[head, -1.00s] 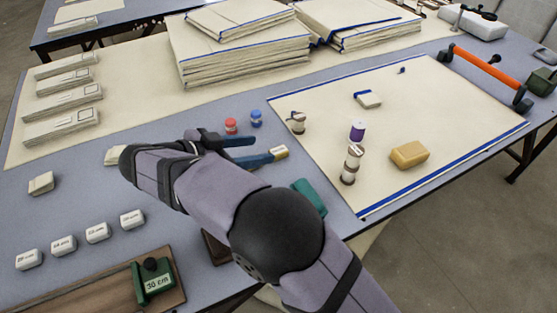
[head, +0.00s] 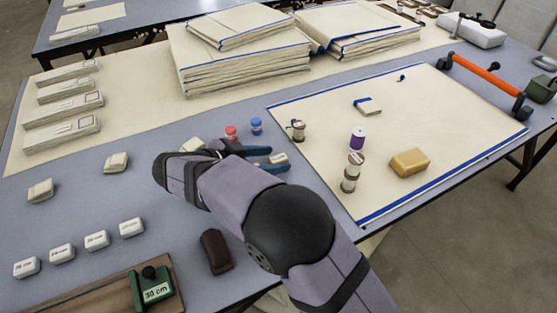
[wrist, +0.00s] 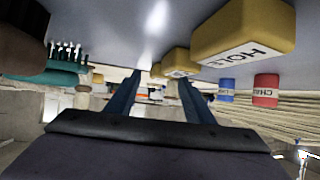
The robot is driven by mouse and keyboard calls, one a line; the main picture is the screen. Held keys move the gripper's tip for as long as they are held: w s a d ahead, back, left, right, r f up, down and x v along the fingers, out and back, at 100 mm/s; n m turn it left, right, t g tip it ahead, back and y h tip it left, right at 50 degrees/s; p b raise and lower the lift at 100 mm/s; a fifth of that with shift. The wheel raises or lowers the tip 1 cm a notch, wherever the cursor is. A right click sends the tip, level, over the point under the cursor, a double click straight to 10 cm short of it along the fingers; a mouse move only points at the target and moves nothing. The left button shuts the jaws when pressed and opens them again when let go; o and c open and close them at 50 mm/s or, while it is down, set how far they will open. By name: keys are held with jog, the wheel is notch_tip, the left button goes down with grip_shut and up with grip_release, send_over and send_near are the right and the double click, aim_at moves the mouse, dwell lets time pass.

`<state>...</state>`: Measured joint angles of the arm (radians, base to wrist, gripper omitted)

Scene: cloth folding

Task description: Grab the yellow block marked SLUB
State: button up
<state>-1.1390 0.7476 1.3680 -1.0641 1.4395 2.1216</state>
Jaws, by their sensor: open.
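My gripper (head: 277,159) is open, its two blue fingers reaching right, low over the table by the cloth's left edge. A small pale yellow block (head: 281,157) shows at the fingertips in the head view, partly hidden by them. In the wrist view, a yellow block (wrist: 177,58) lies ahead near the right fingertip (wrist: 162,82); its label is too small to read. A nearer yellow block (wrist: 243,28) reads HOLE and sits right of the fingers. I cannot read SLUB on any block.
A red spool (head: 231,132) and a blue spool (head: 256,126) stand just behind the gripper. Thread spools (head: 352,172) and a larger tan block (head: 409,162) rest on the blue-edged cloth (head: 440,110). A dark brown block (head: 216,251) lies near the front edge.

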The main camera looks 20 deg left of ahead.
jog(key=shift+w+d+f, duration=0.25)
jog(key=shift+w+f, duration=0.05)
jog(key=shift+w, duration=0.1)
jog(key=c, duration=1.2)
jog(key=shift+r, duration=0.2)
